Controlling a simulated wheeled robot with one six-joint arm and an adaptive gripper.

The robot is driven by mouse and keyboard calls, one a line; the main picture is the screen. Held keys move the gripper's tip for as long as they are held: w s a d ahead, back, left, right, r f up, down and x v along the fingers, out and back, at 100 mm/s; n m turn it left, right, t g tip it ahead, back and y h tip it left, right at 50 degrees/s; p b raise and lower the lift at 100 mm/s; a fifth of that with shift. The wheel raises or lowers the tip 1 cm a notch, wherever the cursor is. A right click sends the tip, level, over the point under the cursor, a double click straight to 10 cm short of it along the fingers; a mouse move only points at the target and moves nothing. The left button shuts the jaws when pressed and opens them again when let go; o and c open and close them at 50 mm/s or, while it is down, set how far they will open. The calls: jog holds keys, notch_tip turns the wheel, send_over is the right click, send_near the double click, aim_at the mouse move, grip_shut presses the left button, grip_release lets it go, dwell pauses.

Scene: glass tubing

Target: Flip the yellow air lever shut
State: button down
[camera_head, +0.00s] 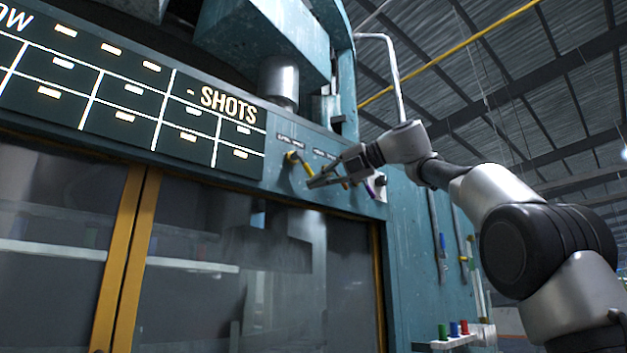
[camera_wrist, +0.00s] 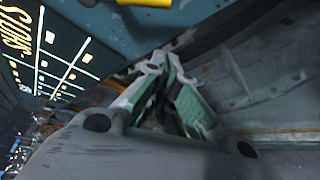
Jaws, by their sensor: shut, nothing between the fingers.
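A yellow lever (camera_head: 299,162) sticks out of the teal machine panel (camera_head: 275,172), slanting down to the right under a small label. Another bit of yellow shows beside my gripper, mostly hidden behind it. My gripper (camera_head: 312,183) is shut and empty, with its tips just below and right of the lever's lower end. Whether they touch it I cannot tell. In the wrist view the shut fingers (camera_wrist: 162,62) are in the middle, and a yellow piece (camera_wrist: 145,2) is cut off at the top edge, apart from them. The labels are too small to read surely.
A purple knob (camera_head: 370,187) sits on the panel right of my gripper. Below are yellow-framed glass doors (camera_head: 128,250), and upper left a lit "SHOTS" board (camera_head: 175,125). Tools hang on the right side wall (camera_head: 436,235), above a small rack (camera_head: 463,340).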

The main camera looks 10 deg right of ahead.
jog(key=v, duration=0.7)
jog(key=shift+s+r, duration=0.4)
jog(key=shift+r, duration=0.05)
